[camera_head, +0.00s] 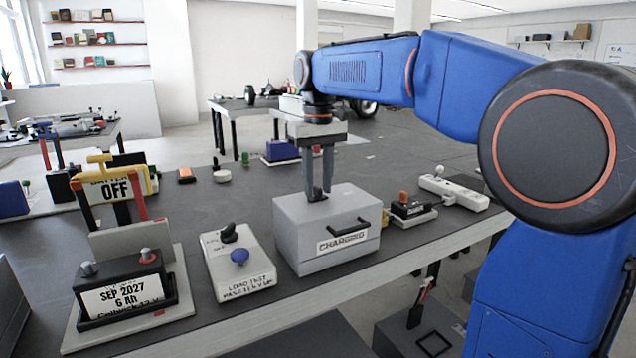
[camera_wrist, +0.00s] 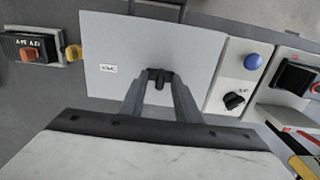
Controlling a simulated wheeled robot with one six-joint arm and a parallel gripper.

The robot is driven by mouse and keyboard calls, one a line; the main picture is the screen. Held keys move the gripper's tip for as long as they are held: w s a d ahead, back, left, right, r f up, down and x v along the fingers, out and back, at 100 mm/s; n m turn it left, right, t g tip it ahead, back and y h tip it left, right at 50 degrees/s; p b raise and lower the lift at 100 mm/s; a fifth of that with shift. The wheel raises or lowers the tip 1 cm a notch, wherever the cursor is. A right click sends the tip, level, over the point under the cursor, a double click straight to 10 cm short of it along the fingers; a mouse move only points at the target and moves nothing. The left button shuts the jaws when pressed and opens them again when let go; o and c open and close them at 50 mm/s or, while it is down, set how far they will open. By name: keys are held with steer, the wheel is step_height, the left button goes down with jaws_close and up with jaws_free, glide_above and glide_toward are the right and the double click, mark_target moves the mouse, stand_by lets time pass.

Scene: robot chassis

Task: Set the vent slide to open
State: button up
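The vent slide (camera_wrist: 158,77) shows as a small dark knob on the flat top of the grey box marked CHARGING (camera_head: 290,225). The box top also shows in the wrist view (camera_wrist: 195,45), with a small white label (camera_wrist: 109,69) left of the knob; its print is too small to read. My gripper (camera_head: 318,192) points straight down over the box top. Its fingertips (camera_wrist: 158,73) sit on either side of the knob, close against it, and appear shut on it. The fingers partly hide the knob and any slot around it.
A load test box (camera_head: 238,265) with a blue button and black knob stands left of the grey box. A battery in a tray (camera_head: 122,285) stands farther left. A small device with an orange knob (camera_head: 408,208) and a power strip (camera_head: 453,191) lie right.

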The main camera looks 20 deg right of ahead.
mark_target(334, 196)
jaws_close()
steer(key=shift+w+d, duration=0.2)
steer(key=shift+d, duration=0.85)
steer(key=shift+w+d, duration=0.2)
steer(key=shift+d, duration=0.85)
jaws_free()
steer(key=shift+d, duration=0.1)
